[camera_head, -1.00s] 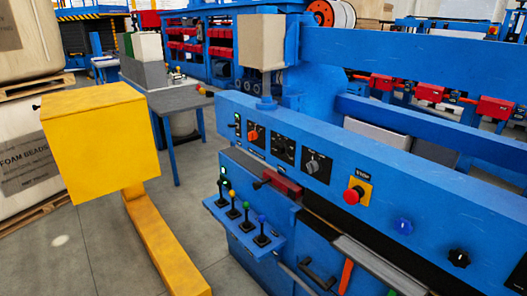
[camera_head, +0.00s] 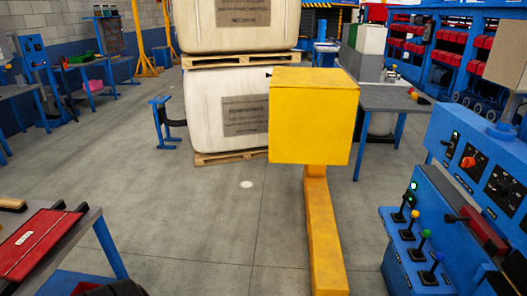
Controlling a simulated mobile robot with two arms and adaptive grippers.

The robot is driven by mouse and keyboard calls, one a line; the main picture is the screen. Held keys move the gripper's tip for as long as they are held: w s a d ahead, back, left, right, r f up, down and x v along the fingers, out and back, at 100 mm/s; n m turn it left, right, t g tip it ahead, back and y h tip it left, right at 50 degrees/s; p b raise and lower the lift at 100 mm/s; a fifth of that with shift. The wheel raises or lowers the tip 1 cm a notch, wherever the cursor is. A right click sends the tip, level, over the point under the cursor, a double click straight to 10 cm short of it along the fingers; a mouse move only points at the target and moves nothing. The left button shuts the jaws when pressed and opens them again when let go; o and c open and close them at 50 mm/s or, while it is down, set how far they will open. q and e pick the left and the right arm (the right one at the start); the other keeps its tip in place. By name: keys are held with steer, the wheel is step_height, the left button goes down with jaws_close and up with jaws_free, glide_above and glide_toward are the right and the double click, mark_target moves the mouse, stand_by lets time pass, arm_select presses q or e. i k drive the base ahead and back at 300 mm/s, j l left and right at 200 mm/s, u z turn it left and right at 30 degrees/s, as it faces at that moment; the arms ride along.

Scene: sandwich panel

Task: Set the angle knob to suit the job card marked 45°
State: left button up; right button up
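The blue machine's control panel (camera_head: 480,170) is at the right edge of the head view, cut off by the frame. An orange-red knob (camera_head: 468,161) sits on a dark plate near its left end. Dark dial plates (camera_head: 498,182) are beside it; their markings are too small to read. I cannot tell which control is the angle knob. No job card marked 45° can be made out. Neither of my grippers can be made out in this view.
A yellow box (camera_head: 312,120) on a yellow floor beam (camera_head: 325,240) stands left of the machine. Several levers stand on a blue shelf (camera_head: 400,255). A grey table (camera_head: 395,98) and large sacks on pallets (camera_head: 225,157) are behind. Open floor (camera_head: 190,215) lies left of the beam.

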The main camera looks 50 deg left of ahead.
mark_target(502, 190)
steer(key=u, duration=1.5)
steer(key=j+u, duration=0.1)
steer(key=u, duration=0.35)
steer(key=i+u, duration=0.15)
steer(key=u, duration=0.3)
steer(key=i+j+u, duration=0.1)
steer(key=u, duration=0.4)
steer(key=i+u, duration=0.1)
steer(key=u, duration=0.35)
steer(key=i+u, duration=0.1)
steer(key=u, duration=0.35)
steer(key=i+l+u, duration=0.1)
steer(key=i+l, duration=0.3)
steer(key=z, duration=0.45)
steer(key=l+z, duration=0.1)
steer(key=z, duration=0.4)
steer(key=i+z, duration=0.1)
steer(key=z, duration=1.3)
steer(key=i+z, duration=0.1)
steer(key=z, duration=0.35)
steer(key=i+z, duration=0.25)
steer(key=z, duration=0.2)
steer(key=i+z, duration=0.25)
steer(key=z, duration=0.25)
steer(key=i+j+z, duration=0.1)
steer(key=z, duration=0.35)
steer(key=i+j, duration=0.05)
steer(key=i, duration=0.05)
